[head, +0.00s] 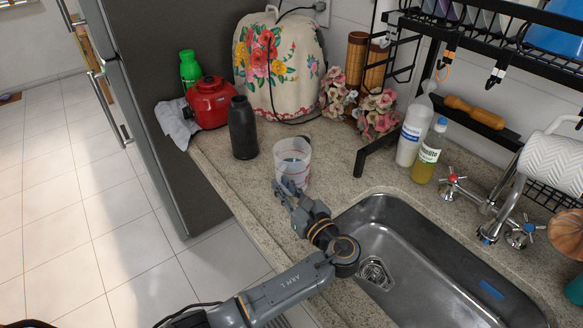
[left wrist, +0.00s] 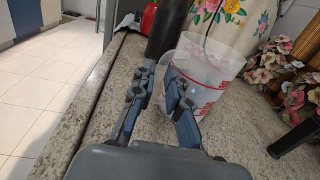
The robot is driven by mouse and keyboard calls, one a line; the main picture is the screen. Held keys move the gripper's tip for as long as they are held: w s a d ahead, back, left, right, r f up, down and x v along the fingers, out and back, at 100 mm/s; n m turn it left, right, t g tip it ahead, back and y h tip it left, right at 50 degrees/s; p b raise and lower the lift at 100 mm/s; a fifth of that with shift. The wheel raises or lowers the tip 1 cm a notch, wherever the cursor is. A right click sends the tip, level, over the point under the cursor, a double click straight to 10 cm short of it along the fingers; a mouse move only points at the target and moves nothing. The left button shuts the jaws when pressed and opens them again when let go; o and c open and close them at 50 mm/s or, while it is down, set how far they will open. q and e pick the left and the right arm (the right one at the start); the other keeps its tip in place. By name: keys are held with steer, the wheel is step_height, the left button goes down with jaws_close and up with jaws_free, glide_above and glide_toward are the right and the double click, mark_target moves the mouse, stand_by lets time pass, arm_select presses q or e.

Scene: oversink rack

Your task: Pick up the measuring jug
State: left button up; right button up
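The measuring jug (head: 292,160) is clear with red markings and stands upright on the stone counter, left of the sink. It also shows in the left wrist view (left wrist: 212,72), just beyond my fingers. My left gripper (head: 289,187) is at the near side of the jug and partly covers its lower part. In the left wrist view the left gripper (left wrist: 155,98) has its fingers apart. The right finger overlaps the jug's left side; I cannot tell whether it touches. My right gripper is not in view.
A dark bottle (head: 242,128) stands close left of the jug. Behind are a red pot (head: 209,103), a floral cover (head: 279,62) and flowers (head: 376,115). A rack leg (head: 371,158) and the sink (head: 440,262) lie to the right.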

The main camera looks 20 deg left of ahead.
arm_select(q)
steer(key=x, duration=0.2)
steer(key=shift+w+a, duration=0.25)
steer(key=shift+s+d, duration=0.1)
jaws_close()
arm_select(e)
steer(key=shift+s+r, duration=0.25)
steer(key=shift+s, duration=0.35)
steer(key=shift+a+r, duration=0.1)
